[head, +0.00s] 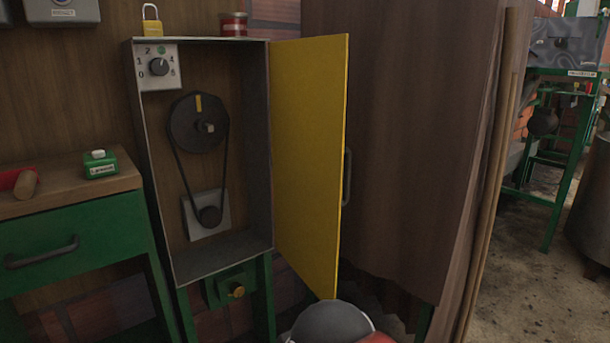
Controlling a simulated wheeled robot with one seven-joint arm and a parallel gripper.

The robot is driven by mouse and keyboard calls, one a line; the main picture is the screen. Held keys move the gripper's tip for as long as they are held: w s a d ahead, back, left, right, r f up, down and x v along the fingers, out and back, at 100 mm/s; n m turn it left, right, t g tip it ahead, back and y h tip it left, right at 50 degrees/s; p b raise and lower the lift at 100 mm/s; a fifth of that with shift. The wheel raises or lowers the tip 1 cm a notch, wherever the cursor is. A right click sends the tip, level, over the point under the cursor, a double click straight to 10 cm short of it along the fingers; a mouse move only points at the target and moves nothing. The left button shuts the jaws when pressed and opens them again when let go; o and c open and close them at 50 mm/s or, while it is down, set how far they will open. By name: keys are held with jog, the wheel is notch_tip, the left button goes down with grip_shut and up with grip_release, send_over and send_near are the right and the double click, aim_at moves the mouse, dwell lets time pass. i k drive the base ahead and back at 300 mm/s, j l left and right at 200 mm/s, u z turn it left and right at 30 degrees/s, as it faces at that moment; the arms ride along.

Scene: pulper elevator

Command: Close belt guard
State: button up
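The belt guard is a yellow door (308,150) hinged on the right side of an open grey metal box (140,150). It stands wide open, swung out towards me, with a grey handle (347,177) on its right face. Inside the box, a black belt (181,172) runs around a large upper pulley (192,125) and a small lower pulley (209,216). A dial (159,67) with numbers sits at the box's top left. My gripper is not in view.
A yellow padlock (152,22) and a red can (233,25) stand on the box. Left is a green-fronted drawer table (75,240) with a small green item (100,164). A brown curtain (400,130) hangs right of the door. A round grey-and-red object (332,325) sits below the door.

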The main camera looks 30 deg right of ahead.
aim_at(308, 78)
jog(key=l+u, duration=0.2)
jog(key=l, duration=0.4)
jog(key=l+u, duration=0.2)
jog(key=l, duration=0.4)
jog(key=l+u, duration=0.25)
jog(key=l, duration=0.3)
jog(key=k+l+u, duration=0.2)
jog(key=l, duration=0.35)
jog(key=k+u, duration=0.1)
jog(key=k, duration=0.2)
